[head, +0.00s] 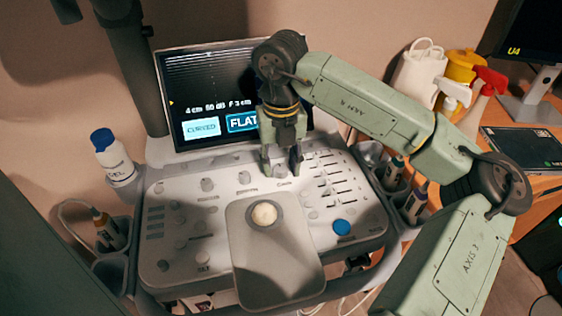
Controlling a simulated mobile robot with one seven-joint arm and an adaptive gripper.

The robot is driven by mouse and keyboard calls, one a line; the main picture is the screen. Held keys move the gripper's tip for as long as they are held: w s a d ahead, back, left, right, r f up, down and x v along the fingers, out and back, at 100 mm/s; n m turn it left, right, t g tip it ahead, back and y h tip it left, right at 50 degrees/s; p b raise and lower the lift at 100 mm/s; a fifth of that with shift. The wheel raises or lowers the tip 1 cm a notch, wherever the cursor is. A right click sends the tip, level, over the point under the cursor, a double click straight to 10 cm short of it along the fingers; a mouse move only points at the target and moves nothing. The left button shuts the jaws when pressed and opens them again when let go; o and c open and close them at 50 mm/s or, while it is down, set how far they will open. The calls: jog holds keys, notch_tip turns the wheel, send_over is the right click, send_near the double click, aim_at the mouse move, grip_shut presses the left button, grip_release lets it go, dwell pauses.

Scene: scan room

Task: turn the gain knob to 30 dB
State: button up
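My gripper (281,168) points down at the back of the grey ultrasound console panel (190,215). Its two fingers are apart, one on each side of a small grey knob (281,171). I see no clear contact between fingers and knob. The screen (200,95) behind shows a line of small text with a depth, a dB value that looks like 80 or 50, and "F 3 cm". The gripper and arm hide part of the screen.
Similar knobs (208,184) (243,178) stand left of the gripper, and sliders (335,180) to the right. A trackball (264,213) and blue button (341,227) lie nearer. A gel bottle (113,157) stands left; spray bottles (485,95) stand on the right desk.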

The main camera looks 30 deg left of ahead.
grip_shut()
jog(key=shift+f+n+b, duration=0.1)
jog(key=shift+n+b, duration=0.3)
jog(key=shift+b, duration=0.2)
jog(key=shift+f+n+b, duration=0.1)
jog(key=shift+n+b, duration=0.5)
jog(key=shift+b, duration=0.2)
jog(key=n+b, duration=0.2)
jog(key=shift+n, duration=0.3)
jog(key=n+b, duration=0.2)
jog(key=n, duration=0.1)
jog(key=shift+r+n+b, duration=0.2)
jog(key=shift+n+b, duration=0.5)
jog(key=shift+n, duration=1.4)
